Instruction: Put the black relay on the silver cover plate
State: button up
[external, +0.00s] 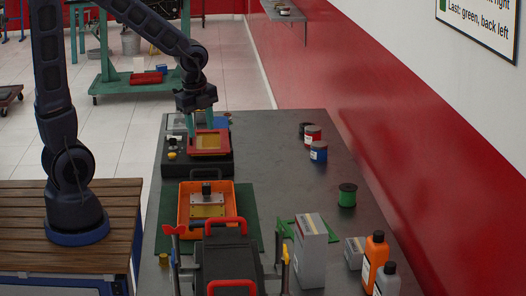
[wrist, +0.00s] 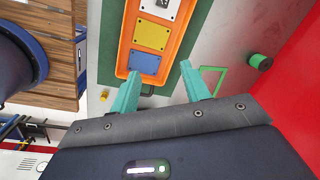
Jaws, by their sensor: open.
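The orange tray (external: 233,205) holds a silver cover plate (external: 195,198), a yellow plate (external: 207,211) and a blue plate (wrist: 145,62). A small black block (external: 206,188), which looks like the relay, stands at the silver plate and appears to rest on it. In the wrist view the silver plate (wrist: 174,9) is cut off by the top edge, with a dark spot (wrist: 163,3) on it. My gripper (external: 200,124) is open and empty, raised high above the table. In the wrist view its fingertips (wrist: 160,71) flank the tray's near end.
A black case (external: 232,252) with red handles stands in front of the tray. A black unit (external: 180,166) with a red frame (external: 208,150) is behind it. A green spool (external: 347,195), cans (external: 318,152), boxes (external: 311,250) and bottles (external: 375,258) line the right.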

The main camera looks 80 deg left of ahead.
jog(key=s+d+r+n+t+h, duration=0.1)
jog(key=s+d+r+n+t, duration=0.2)
jog(key=s+d+r+n, duration=0.8)
jog(key=s+d+r, duration=0.2)
jog(key=d, duration=0.1)
jog(key=shift+d+n, duration=0.3)
jog(key=shift+n, duration=0.1)
